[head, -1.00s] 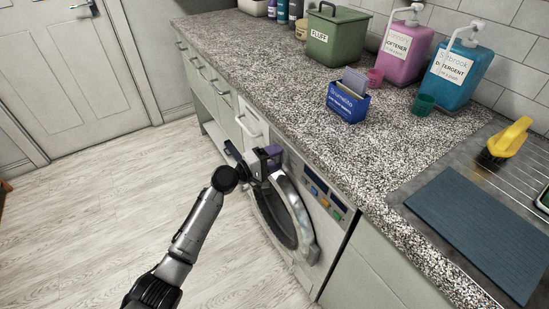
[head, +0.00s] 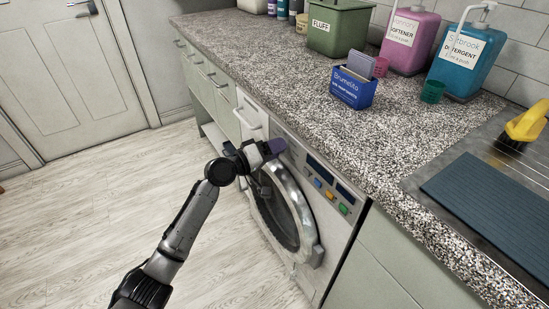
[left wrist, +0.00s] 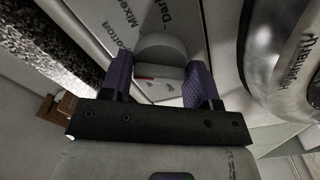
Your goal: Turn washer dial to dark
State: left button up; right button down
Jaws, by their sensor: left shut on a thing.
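The washing machine (head: 292,235) stands under the counter with its round door shut. Its pale round dial (left wrist: 162,48) shows in the left wrist view, with a red mark on its near part. Labels reading "Mixed", "Dark" and "Cotton" are printed around it on the panel (left wrist: 110,30). My left gripper (head: 276,147) is at the upper left of the washer's front panel, and its purple fingers also show in the left wrist view (left wrist: 161,66). They are shut on the dial, one on each side. The gripper hides the dial in the head view. My right gripper is not in view.
Coloured buttons (head: 330,196) sit right of the gripper on the panel. The counter (head: 300,100) overhangs above, holding a blue box (head: 352,88), a green FLUFF bin (head: 338,28) and dispensers. The door's silver ring (head: 300,205) is just below the gripper. The floor at left is clear.

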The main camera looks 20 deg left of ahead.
pick_arm(q)
jog(key=m+b, duration=0.4)
jog(key=shift+f+m, duration=0.2)
jog(key=shift+m, duration=0.1)
jog(key=m+b, duration=0.4)
jog(key=shift+m, duration=0.3)
jog(key=m+b, duration=0.2)
jog(key=m, duration=0.1)
jog(key=m+b, duration=0.1)
jog(key=m, duration=0.3)
jog(key=shift+r+m+b, duration=0.15)
jog(key=shift+m+b, duration=0.15)
jog(key=shift+b, duration=0.1)
jog(key=shift+m, duration=0.3)
jog(key=o, duration=0.8)
jog(key=shift+o, duration=0.2)
